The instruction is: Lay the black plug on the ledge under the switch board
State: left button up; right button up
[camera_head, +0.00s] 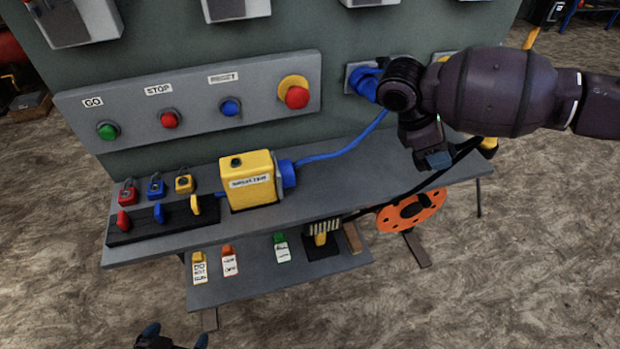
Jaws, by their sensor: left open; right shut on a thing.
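The grey switch board (195,115) carries green, red and blue buttons and a red mushroom button. Below it runs a grey ledge (345,180). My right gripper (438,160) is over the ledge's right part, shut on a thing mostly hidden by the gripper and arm. A black cable (412,189) rises from the ledge's front edge towards this gripper and passes behind my arm. The black plug itself cannot be made out clearly; it may be what the gripper holds. My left gripper (172,341) is at the bottom edge, open and empty, away from the ledge.
A yellow box (250,181) stands on the ledge, with a blue cable (345,152) running to a blue plug (364,82). Padlocks and a black rack (155,222) fill the ledge's left end. A lower shelf (255,288) holds tags. The ledge right of the box looks mostly clear.

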jog(key=n+t, duration=0.1)
jog(key=w+n, duration=0.1)
jog(key=n+t+h, duration=0.1)
jog(key=shift+w+r+n+t, duration=0.15)
jog(key=shift+r+n+t, duration=0.1)
jog(key=shift+n+t, duration=0.05)
jog(key=w+r+n+t+y+b, duration=0.1)
jog(key=w+r+n+t+y, duration=0.2)
jog(key=n+t+y, duration=0.4)
jog(key=w+a+r+n+t+y, duration=0.1)
jog(key=w+r+n+t+y, duration=0.1)
jog(key=n+t+y, duration=0.5)
jog(key=r+n+t, duration=0.1)
jog(key=n, duration=0.5)
jog(key=shift+w+a+y+b, duration=0.15)
jog(key=shift+w+y+b, duration=0.15)
jog(key=shift+w+b, duration=0.1)
